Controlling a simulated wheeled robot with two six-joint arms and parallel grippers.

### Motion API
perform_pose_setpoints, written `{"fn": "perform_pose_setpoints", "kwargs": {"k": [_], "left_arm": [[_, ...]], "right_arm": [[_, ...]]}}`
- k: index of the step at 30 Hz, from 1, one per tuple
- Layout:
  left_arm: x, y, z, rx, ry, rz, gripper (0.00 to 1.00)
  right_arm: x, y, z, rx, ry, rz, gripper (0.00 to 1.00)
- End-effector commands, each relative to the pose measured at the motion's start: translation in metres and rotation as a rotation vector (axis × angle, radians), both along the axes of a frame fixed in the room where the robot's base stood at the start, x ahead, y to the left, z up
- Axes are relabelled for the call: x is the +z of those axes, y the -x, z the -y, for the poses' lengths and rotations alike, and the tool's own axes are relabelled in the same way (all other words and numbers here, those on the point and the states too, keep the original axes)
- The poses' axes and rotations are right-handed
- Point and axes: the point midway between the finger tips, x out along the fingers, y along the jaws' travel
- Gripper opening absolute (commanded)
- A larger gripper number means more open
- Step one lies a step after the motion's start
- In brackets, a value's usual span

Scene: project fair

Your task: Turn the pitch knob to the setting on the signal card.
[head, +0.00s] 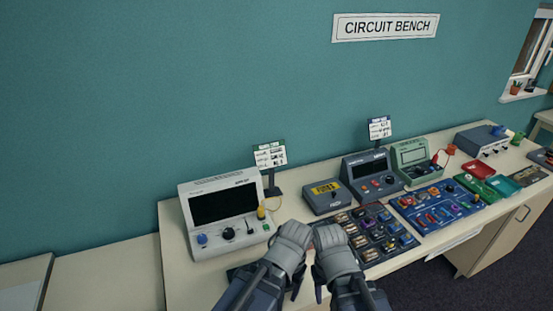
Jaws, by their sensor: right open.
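A pale grey console (222,213) with a dark screen stands at the left of the bench. Its front carries a blue knob (202,239), a black dial (228,233) and other small controls. A small dark box (325,197) with a yellow panel stands right of it. I cannot tell which control is the pitch knob. A white card (270,156) stands on a post behind, and another card (380,128) stands farther right; their print is too small to read. My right gripper (331,237) is open above the bench front. My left gripper (294,233) is beside it; its jaws are unclear.
Component trays (366,236) and (437,206) lie right of my grippers. A dark meter (371,176), a green meter (411,161) and a grey box (482,139) stand behind. Red (478,170) and green (503,186) trays lie far right. Bare bench (185,280) shows at front left.

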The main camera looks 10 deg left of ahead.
Motion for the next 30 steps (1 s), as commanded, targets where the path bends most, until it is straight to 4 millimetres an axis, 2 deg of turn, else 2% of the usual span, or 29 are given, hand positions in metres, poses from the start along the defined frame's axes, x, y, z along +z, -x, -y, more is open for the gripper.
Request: {"fn": "perform_pose_setpoints", "kwargs": {"k": [6,9,11,13,17,21,24,27,30], "left_arm": [[0.000,0.000,0.000,0.000,0.000,0.000,0.69],[0.001,-0.003,-0.001,0.012,0.001,0.001,0.78],[0.003,-0.014,-0.005,0.055,0.003,0.004,0.79],[0.008,-0.037,-0.017,0.159,0.011,0.013,0.79],[0.020,-0.097,-0.060,0.467,0.030,0.037,0.79],[0.031,-0.152,-0.122,0.811,0.052,0.061,0.79],[0.037,-0.179,-0.165,1.012,0.063,0.075,0.79],[0.041,-0.195,-0.198,1.157,0.072,0.083,0.79],[0.042,-0.202,-0.217,1.241,0.076,0.088,0.79]], "right_arm": [[0.000,0.000,0.000,0.000,0.000,0.000,0.50],[0.001,0.000,0.000,0.000,0.000,0.000,0.50],[0.003,0.000,0.000,0.000,0.000,0.000,0.50],[0.009,0.000,0.000,0.000,0.000,0.000,0.50],[0.021,0.000,0.000,0.000,0.000,0.000,0.50],[0.033,0.000,0.000,0.000,0.000,0.000,0.50],[0.038,0.000,0.000,0.001,0.000,0.000,0.50],[0.042,0.000,0.000,0.001,0.000,0.000,0.50],[0.044,0.000,0.000,0.001,0.000,0.000,0.50]]}}
